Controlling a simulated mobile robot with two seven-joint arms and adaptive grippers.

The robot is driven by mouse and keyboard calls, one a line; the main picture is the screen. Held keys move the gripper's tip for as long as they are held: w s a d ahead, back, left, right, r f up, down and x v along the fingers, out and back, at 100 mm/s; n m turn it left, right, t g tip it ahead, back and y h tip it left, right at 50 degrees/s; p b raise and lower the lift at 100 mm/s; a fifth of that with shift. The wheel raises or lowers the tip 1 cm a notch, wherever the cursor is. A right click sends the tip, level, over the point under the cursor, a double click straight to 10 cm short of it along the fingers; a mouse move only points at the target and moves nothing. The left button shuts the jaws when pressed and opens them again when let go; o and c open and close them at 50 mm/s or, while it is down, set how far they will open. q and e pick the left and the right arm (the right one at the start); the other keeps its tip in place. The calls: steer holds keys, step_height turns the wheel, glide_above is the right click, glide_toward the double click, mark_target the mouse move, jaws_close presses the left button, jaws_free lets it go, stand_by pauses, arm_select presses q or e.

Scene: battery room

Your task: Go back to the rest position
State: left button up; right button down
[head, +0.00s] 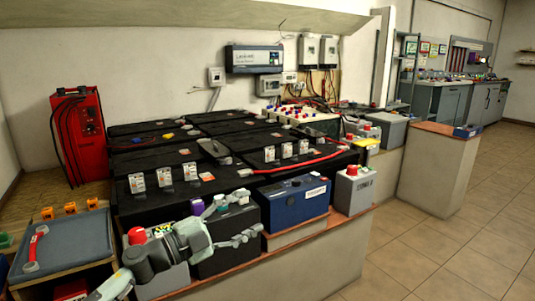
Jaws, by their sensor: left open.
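My left arm comes in from the lower left, and its grey-green left gripper (250,213) points right, in front of the front row of batteries. Its two fingers are spread, one above the other, with nothing seen between them. Behind the fingers is a dark grey battery (226,217), partly hidden by the gripper. I cannot tell whether the fingers touch it. My right gripper is not in view.
A blue battery (296,200) and a grey box with a red knob (353,190) stand right of the gripper on the ledge. Large black batteries (220,150) fill the bench behind. A red charger (79,135) stands at left. Tiled floor (450,230) at right is clear.

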arm_select(q)
steer(key=s+a+f+n+t+y, duration=0.1)
steer(key=s+a+f+n+y, duration=0.2)
steer(key=a+f+n+y, duration=0.75)
steer(key=s+a+f+n+t+y, duration=0.25)
steer(key=a+f+n+y, duration=0.4)
steer(key=f, duration=0.65)
steer(key=s+a+f+n+g, duration=0.1)
steer(key=s+f+g, duration=0.3)
steer(key=s, duration=0.5)
steer(key=s+a+f+n+g, duration=0.2)
steer(key=s+f+g, duration=0.1)
steer(key=s+f, duration=0.5)
steer(key=s+a+f+n+g, duration=0.1)
steer(key=s+f+g, duration=0.3)
steer(key=s+f, duration=0.3)
steer(key=s, duration=0.4)
steer(key=shift+s+a+n+g, duration=0.25)
steer(key=shift+a+n+g, duration=0.1)
steer(key=shift+n, duration=0.05)
